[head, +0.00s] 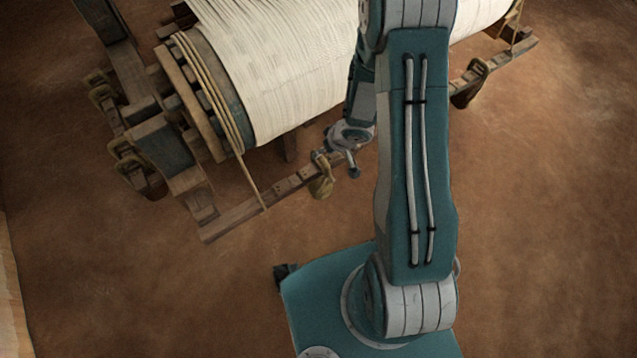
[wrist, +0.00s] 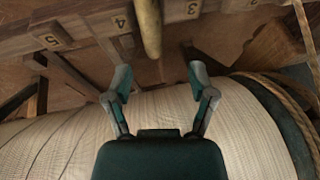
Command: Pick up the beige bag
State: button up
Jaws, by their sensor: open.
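A beige bag (head: 321,178) hangs at the wooden rail in front of the cloth roll, close to my gripper (head: 342,160) in the head view. In the wrist view a long beige thing, which looks like this bag (wrist: 150,27), stands at the top, between the numbers 4 and 3 on the rail. My gripper (wrist: 162,80) is open, its two fingers spread. The beige thing lies beyond the fingertips, roughly in line with the gap, slightly left of its middle. Nothing is held. Its upper end is cut off by the wrist view's edge.
The numbered wooden rail (head: 240,215) runs along the loom's front. The large white cloth roll (head: 285,65) lies close behind it. Other brownish bags hang at the left (head: 135,168) and right (head: 468,92). Bare brown floor (head: 550,220) is clear at the right.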

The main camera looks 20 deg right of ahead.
jog(key=shift+w+f, duration=0.3)
jog(key=shift+f, duration=0.6)
jog(key=shift+x, duration=2.25)
jog(key=shift+d, duration=0.1)
grip_shut()
